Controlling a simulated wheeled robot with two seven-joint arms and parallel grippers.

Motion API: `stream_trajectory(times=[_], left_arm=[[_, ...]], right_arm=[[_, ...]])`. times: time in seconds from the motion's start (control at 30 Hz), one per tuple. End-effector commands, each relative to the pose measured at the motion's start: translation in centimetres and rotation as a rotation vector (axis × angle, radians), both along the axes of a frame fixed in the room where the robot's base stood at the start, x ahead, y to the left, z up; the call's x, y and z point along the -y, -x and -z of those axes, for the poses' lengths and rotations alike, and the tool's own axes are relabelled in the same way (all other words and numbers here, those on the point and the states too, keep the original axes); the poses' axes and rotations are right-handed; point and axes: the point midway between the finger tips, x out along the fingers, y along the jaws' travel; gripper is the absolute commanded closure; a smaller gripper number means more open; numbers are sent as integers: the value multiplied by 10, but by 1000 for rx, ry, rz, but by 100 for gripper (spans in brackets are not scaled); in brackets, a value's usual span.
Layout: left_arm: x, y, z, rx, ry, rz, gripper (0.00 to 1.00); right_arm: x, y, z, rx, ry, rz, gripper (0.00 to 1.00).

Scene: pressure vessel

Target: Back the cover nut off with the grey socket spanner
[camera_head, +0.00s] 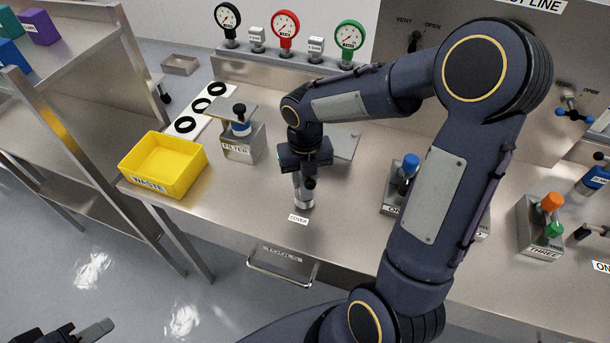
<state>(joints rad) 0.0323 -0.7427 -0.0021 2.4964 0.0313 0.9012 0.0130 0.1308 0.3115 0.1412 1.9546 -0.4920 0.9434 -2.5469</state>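My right gripper (305,178) points straight down at the front middle of the bench, just behind the COVER label (298,218). A short bright metal cylinder (304,201) stands under and between its fingers. I cannot tell whether this is the grey socket spanner or part of the cover, and the nut itself is not distinguishable. Whether the fingers are closed on it is too small to see. My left gripper (88,332) shows only partly at the bottom left, over the floor and away from the bench. Its opening cannot be judged.
A yellow WASTE bin (163,165) and a FILTER block (242,142) stand left of my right gripper. Black rings (186,125) lie on a white strip. Valve blocks (541,228) stand to the right, gauges (285,27) behind. My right arm hides part of the bench.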

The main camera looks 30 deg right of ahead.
Motion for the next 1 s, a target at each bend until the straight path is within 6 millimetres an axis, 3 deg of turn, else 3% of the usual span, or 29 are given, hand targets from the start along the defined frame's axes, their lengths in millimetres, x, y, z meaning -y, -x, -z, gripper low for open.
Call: stream_trajectory(times=[0.73,1.0], left_arm=[[0,0,-40,0,0,0,64],[0,0,-37,0,0,0,64]], right_arm=[[0,-1,-46,3,0,1,100],[0,-1,-59,5,0,1,100]])
